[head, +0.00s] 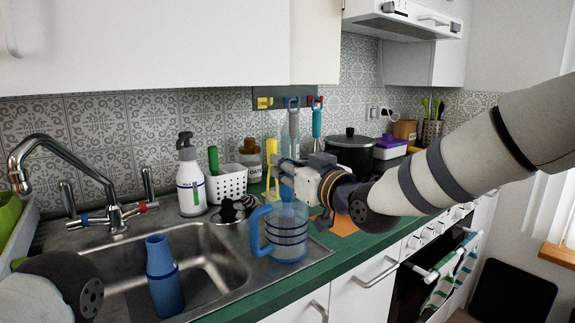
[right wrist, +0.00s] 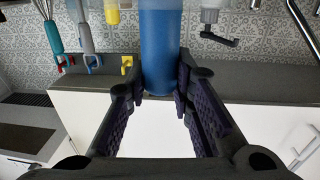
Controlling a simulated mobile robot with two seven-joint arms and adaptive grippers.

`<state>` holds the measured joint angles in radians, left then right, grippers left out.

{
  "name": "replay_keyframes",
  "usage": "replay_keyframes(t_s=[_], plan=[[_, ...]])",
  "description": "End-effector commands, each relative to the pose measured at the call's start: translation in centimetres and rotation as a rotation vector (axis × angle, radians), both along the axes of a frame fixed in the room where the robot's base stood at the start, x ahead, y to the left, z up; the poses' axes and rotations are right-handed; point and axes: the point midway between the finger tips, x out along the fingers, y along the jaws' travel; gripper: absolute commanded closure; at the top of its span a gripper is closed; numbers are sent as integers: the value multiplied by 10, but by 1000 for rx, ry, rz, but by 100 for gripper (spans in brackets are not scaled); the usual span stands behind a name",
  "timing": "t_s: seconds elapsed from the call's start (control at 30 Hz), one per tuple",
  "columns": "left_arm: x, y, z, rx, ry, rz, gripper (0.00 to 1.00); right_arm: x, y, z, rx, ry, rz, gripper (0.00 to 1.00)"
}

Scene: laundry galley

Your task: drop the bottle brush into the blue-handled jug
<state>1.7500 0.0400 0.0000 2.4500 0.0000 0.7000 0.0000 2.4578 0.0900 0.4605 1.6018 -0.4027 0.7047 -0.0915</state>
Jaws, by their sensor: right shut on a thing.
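The jug (head: 289,250), translucent blue with dark bands and a blue handle on its left, stands upright on the counter beside the sink. My right gripper (head: 284,172) is above the jug and shut on the blue bottle brush (head: 287,192). The brush points down at the jug's mouth, and its lower part shows at or inside the rim; how deep it reaches I cannot tell. In the right wrist view, the brush (right wrist: 161,45) stands as a blue cylinder between my two fingers. My left gripper is not in view; only part of my left arm shows at lower left.
A blue bottle (head: 163,277) stands in the sink (head: 222,262). A white pump bottle (head: 190,182), a white perforated basket (head: 228,184) and a black pot (head: 351,152) stand behind. Utensils hang from a wall rail (head: 285,97). The counter's front edge is close to the jug.

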Motion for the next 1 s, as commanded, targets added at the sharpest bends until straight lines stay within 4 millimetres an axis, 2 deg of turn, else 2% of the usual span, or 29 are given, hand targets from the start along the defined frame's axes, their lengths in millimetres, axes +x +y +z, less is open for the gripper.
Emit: replay_keyframes(t_s=[0.53, 0.57, 0.67, 1.0], plan=[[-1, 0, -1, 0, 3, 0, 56, 0, 0, -12, -1, 1, 0, 100], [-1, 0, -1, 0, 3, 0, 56, 0, 0, -12, 0, 0, 0, 76], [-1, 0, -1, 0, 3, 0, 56, 0, 0, -12, 0, 0, 0, 55], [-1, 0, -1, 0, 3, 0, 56, -3, -2, -12, -1, 2, 0, 55]])
